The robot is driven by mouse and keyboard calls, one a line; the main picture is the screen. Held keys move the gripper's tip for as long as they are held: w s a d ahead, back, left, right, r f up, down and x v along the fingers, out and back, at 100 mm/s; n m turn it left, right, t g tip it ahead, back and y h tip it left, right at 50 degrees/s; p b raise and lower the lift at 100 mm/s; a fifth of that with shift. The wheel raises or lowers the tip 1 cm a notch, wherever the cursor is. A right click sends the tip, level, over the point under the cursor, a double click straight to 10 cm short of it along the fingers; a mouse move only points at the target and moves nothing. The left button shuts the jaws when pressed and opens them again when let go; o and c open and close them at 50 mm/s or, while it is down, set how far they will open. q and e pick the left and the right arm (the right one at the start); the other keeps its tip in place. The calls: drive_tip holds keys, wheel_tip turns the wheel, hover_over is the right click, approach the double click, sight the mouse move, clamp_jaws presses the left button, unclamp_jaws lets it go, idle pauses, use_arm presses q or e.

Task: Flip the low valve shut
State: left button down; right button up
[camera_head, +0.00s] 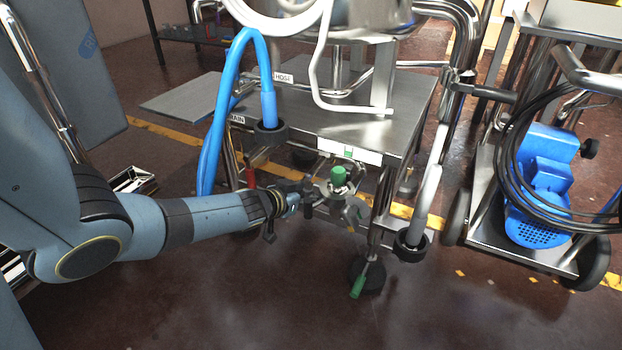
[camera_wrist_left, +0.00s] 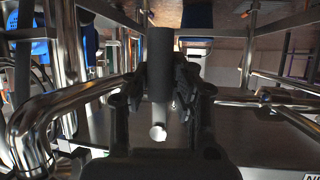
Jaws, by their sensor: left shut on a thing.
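My left gripper (camera_head: 301,196) reaches in from the left, under the front edge of the steel table. It is beside and just left of a valve with a green knob (camera_head: 338,177). In the left wrist view its dark fingers (camera_wrist_left: 160,100) are shut around a grey cylindrical handle (camera_wrist_left: 160,50) with a bright round end. Which valve this handle belongs to is unclear. A red handle (camera_head: 250,178) shows behind my forearm. My right gripper is not in view.
A blue hose (camera_head: 222,110) loops down at the left. A steel pipe with a black end (camera_head: 411,243) stands right of the valves. A cart with a blue pump (camera_head: 541,190) is at right. The front floor is clear.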

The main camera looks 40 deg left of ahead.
use_arm(q)
drive_tip(key=shift+s+a+f, duration=0.15)
drive_tip(key=c, duration=1.3)
unclamp_jaws()
drive_tip(key=shift+o, duration=1)
drive_tip(key=v, duration=0.7)
drive_tip(key=shift+s+r, duration=0.15)
drive_tip(key=shift+r, duration=0.1)
